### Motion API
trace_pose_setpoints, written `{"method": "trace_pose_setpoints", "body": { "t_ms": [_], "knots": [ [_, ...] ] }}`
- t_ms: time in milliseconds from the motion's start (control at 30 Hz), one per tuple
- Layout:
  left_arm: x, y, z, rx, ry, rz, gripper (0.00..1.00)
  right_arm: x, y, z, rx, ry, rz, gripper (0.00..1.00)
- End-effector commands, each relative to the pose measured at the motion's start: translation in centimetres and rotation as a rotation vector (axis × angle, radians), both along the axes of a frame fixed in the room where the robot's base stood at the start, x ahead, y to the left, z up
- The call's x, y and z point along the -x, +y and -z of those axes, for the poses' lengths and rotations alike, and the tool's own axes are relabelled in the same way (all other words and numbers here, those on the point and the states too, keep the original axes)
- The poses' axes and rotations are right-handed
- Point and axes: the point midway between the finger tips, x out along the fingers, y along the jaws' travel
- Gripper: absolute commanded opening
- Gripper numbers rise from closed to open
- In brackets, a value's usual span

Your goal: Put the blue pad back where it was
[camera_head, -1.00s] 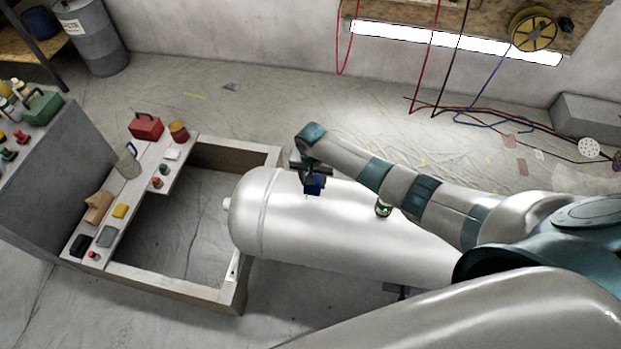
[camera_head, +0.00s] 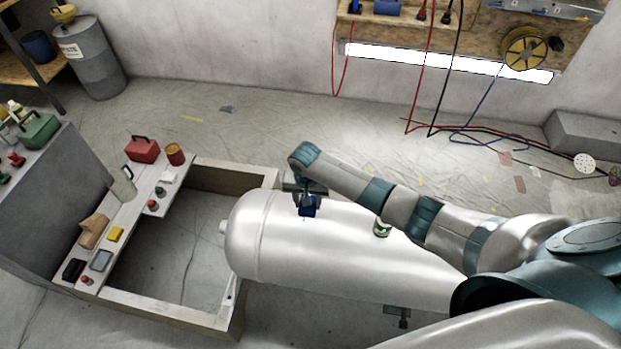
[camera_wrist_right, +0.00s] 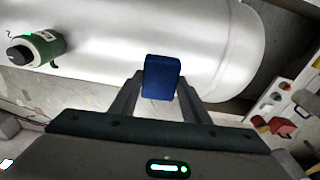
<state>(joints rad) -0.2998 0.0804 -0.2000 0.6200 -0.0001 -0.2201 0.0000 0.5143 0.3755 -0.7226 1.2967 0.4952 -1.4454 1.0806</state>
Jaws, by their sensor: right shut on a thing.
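The blue pad (camera_wrist_right: 161,78) is a small dark blue block between the fingertips of my right gripper (camera_wrist_right: 160,90). My right gripper is shut on it. In the head view the pad (camera_head: 308,206) shows below my right gripper (camera_head: 307,197), in front of the large silver tank (camera_head: 330,245). I cannot tell whether the pad touches the tank's surface. My left gripper is not in view.
A green-and-black device (camera_head: 382,227) sits on the tank. Left of it is a wooden frame (camera_head: 160,312) with a shelf board (camera_head: 128,215) holding a red toolbox (camera_head: 142,150), a yellow block (camera_head: 116,234) and other small items. A grey bench (camera_head: 60,190) stands further left.

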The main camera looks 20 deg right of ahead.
Motion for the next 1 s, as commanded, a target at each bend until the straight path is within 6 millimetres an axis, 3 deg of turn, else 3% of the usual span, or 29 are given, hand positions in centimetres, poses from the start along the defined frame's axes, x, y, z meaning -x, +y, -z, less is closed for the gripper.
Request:
{"method": "trace_pose_setpoints", "body": {
  "t_ms": [33,267,600,800,1000],
  "knots": [
    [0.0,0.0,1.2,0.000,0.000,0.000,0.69,0.3,0.4,0.1,0.000,-0.003,-0.021,0.21],
    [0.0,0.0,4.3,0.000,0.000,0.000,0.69,3.8,2.4,-2.3,0.000,-0.003,-0.147,0.21],
    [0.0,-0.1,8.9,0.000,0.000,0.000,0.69,12.4,4.2,-5.8,0.001,-0.002,-0.378,0.21],
    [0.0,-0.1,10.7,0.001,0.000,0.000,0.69,17.2,4.1,-7.2,0.002,-0.001,-0.492,0.21],
    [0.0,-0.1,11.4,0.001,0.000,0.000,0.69,19.5,3.9,-8.1,0.001,0.000,-0.548,0.21]
  ]
}}
